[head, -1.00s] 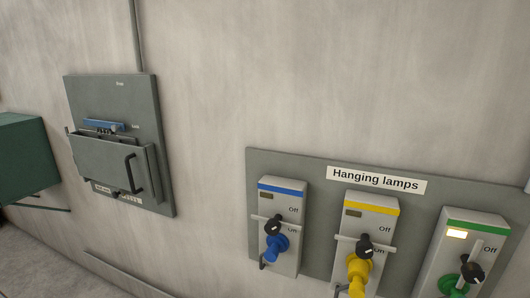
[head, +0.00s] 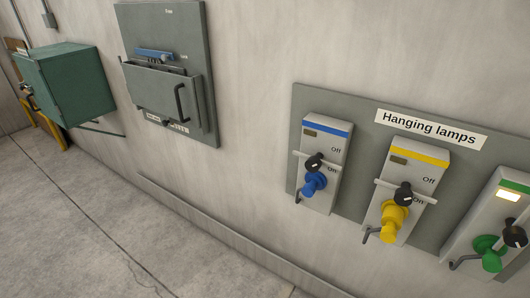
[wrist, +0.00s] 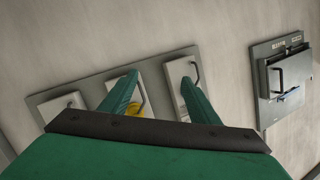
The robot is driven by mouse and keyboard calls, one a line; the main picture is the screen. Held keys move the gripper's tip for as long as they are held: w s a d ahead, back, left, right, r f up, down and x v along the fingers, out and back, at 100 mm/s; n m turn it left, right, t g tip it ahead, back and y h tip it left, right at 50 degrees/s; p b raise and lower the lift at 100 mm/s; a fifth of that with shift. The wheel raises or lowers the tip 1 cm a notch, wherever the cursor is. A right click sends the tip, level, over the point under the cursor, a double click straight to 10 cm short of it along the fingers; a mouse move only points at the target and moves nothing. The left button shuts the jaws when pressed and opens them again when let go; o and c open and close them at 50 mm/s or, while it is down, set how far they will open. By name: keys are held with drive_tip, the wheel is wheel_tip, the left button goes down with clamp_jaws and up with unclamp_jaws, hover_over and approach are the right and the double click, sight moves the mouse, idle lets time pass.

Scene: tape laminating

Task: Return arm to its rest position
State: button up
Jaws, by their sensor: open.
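My gripper (wrist: 158,82) shows only in the wrist view. Its two green fingers are spread apart with nothing between them. Behind them on the wall is the grey lamp panel (wrist: 153,68), with yellow showing beside the left finger. The fingers partly cover its switch units, and I cannot tell the gap to them. In the head view, the panel (head: 300,105) is labelled "Hanging lamps" and carries a blue switch unit (head: 325,135), a yellow switch unit (head: 418,167) and a green switch unit (head: 480,205), whose small window is lit. My arm is not in the head view.
A grey wall box (head: 165,95) with a handle hangs left of the panel. It also shows at the right of the wrist view (wrist: 282,75). A green cabinet (head: 75,85) juts out farther left. The floor (head: 70,220) below is clear.

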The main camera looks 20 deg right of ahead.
drive_tip(key=s+a+n+t+y, duration=0.1)
drive_tip(key=s+a+n+y, duration=0.2)
drive_tip(key=a, duration=0.9)
drive_tip(key=s+a+r+n+y, duration=0.1)
drive_tip(key=s+a+n+y, duration=0.3)
drive_tip(key=s+a+n, duration=0.3)
drive_tip(key=shift+s+a+r+n+t, duration=0.3)
drive_tip(key=shift+s+a, duration=1.05)
drive_tip(key=shift+a, duration=1.3)
drive_tip(key=shift+f, duration=0.1)
